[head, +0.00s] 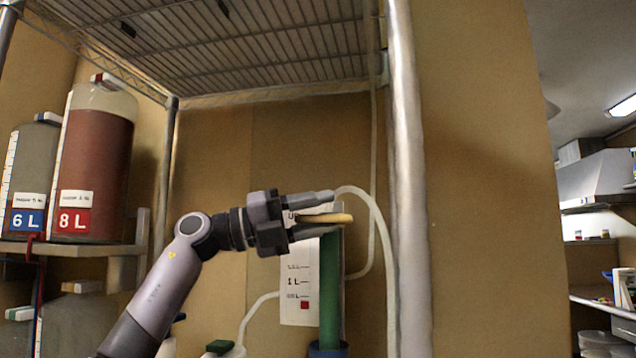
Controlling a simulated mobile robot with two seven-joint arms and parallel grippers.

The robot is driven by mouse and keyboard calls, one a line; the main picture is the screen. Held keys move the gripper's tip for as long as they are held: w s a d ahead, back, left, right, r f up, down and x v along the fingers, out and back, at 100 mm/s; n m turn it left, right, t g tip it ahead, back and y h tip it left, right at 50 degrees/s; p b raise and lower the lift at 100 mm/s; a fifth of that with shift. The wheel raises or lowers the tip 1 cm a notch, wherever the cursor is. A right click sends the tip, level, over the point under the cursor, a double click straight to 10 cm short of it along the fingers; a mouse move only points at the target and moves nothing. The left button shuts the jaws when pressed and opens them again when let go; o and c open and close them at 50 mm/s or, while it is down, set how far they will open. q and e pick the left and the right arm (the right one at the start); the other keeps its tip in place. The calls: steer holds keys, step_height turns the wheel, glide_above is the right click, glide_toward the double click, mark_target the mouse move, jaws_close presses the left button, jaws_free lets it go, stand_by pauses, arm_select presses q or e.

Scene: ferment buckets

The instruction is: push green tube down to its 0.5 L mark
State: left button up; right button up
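The green tube (330,285) stands upright in the middle, its lower end at a blue collar (328,350) at the bottom edge. A white scale card (299,265) is beside it, with a 1 L mark, a smaller mark below that and a red square (305,305). My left gripper (328,216) is at the tube's upper end, its fingers apart, above and below a yellow bar-like piece (332,218). A gap shows above the piece; whether the lower finger touches it I cannot tell. The gripper hides the tube's top. My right gripper is not in view.
A pale hose (382,235) loops right of the tube, near a metal post (408,180). A wire shelf (230,45) hangs overhead. At left, a red-filled 8 L bucket (95,160) and a grey 6 L bucket (33,165) stand on a shelf. A green-capped container (220,347) is low down.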

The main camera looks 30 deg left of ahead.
arm_select(q)
steer(key=shift+s+a+r+p, duration=0.1)
steer(key=shift+r+p, duration=0.05)
steer(key=shift+r, duration=0.6)
steer(key=shift+s+a+r+p, duration=0.1)
steer(key=shift+s+r+p, duration=0.05)
steer(key=shift+r, duration=0.65)
steer(key=shift+s+a+r+p, duration=0.1)
steer(key=shift+r+p, duration=0.05)
steer(key=shift+r, duration=0.6)
steer(key=shift+w+d+f+g, duration=0.1)
steer(key=shift+d+f+g, duration=0.05)
steer(key=shift+f, duration=0.25)
steer(key=shift+w+d+f+g, duration=0.1)
steer(key=shift+f+g, duration=0.05)
steer(key=shift+f, duration=0.2)
steer(key=shift+s+a+f, duration=0.1)
steer(key=shift+a+f, duration=0.25)
steer(key=shift+a, duration=0.05)
steer(key=v, duration=0.6)
steer(key=shift+s+a+f+b, duration=0.2)
steer(key=shift+s+f+b, duration=0.1)
steer(key=shift+b, duration=0.15)
